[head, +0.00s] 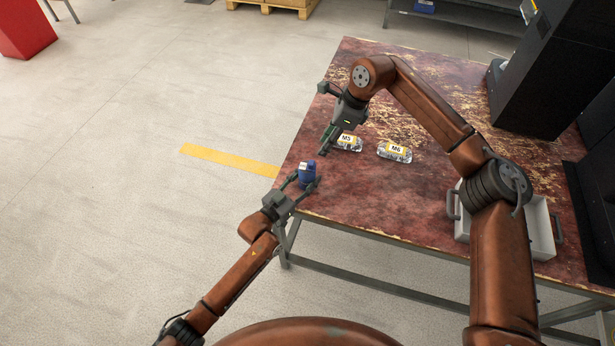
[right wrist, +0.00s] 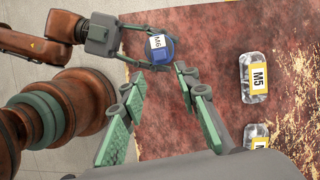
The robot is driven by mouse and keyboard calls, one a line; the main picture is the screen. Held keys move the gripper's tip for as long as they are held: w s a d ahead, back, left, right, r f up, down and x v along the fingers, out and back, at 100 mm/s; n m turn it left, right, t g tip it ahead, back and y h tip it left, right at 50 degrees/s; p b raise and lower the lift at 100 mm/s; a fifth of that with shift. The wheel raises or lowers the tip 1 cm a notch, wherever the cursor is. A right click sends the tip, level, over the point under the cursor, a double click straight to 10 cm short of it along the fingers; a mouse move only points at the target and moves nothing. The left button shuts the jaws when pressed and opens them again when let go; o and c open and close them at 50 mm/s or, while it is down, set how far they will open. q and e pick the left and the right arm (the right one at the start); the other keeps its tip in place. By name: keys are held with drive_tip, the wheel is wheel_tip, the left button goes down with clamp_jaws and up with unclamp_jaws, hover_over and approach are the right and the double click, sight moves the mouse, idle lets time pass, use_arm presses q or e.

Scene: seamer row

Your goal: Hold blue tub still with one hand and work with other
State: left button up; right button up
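The blue tub (head: 307,173) stands upright at the left edge of the worn red table. In the right wrist view the tub (right wrist: 160,48) bears a white M6 label. My left gripper (head: 302,181) has its fingers on either side of the tub, seemingly closed against it; it also shows in the right wrist view (right wrist: 152,46). My right gripper (head: 326,139) is above the table, beyond the tub. In the right wrist view its fingers (right wrist: 163,85) are apart with nothing between them.
A clear pack labelled M5 (head: 349,146) and one labelled M6 (head: 394,153) lie on the table (head: 400,205) right of the tub. A grey tray (head: 541,228) is at the right, partly behind my right arm. Dark machinery (head: 550,75) borders the table's right side.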

drive_tip(key=shift+s+d+f, duration=0.1)
drive_tip(key=shift+d+f, duration=0.2)
drive_tip(key=shift+d, duration=0.05)
drive_tip(key=c, duration=0.4)
drive_tip(key=d+y, duration=0.1)
drive_tip(key=d+f+y, duration=0.1)
drive_tip(key=s+d, duration=0.1)
drive_tip(key=d, duration=0.1)
drive_tip(key=shift+f+y, duration=0.4)
clamp_jaws()
drive_tip(key=s+d+t+y, duration=0.1)
drive_tip(key=d+y, duration=0.1)
drive_tip(key=d, duration=0.4)
drive_tip(key=shift+s+m, duration=0.3)
drive_tip(key=shift+m, duration=0.1)
drive_tip(key=shift+a, duration=0.1)
